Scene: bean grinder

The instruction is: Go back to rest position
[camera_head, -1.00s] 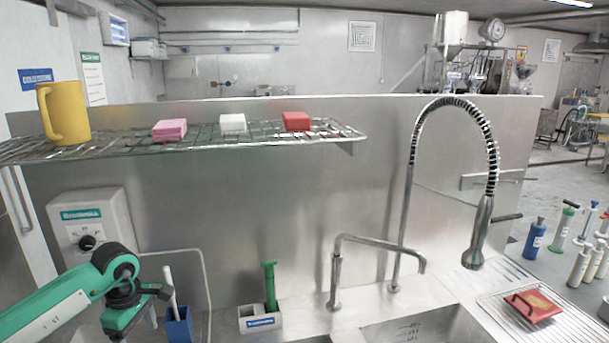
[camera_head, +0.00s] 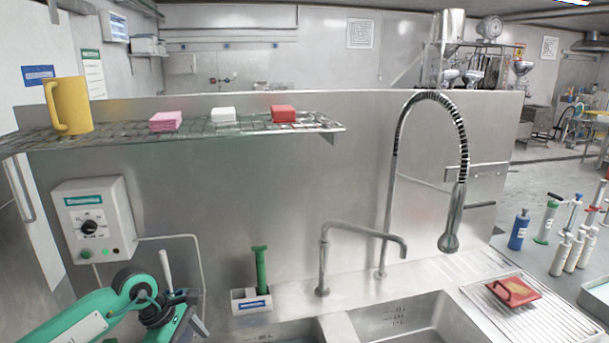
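My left arm comes in from the lower left, and its gripper (camera_head: 188,316) is at the bottom, in front of the blue holder with a white handle. Its fingers are partly cut off and dark, so I cannot tell whether they are open or shut. No held object shows in it. My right gripper is not in view. The control box (camera_head: 92,222) with a black knob is on the wall above the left arm, apart from the gripper.
A wire shelf (camera_head: 200,131) holds a yellow mug (camera_head: 70,105) and several sponges. Below are a green-handled brush (camera_head: 261,270) in a caddy, a sink (camera_head: 410,322), two faucets (camera_head: 452,215) and a red object (camera_head: 513,291) on the drainboard. Bottles stand at right.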

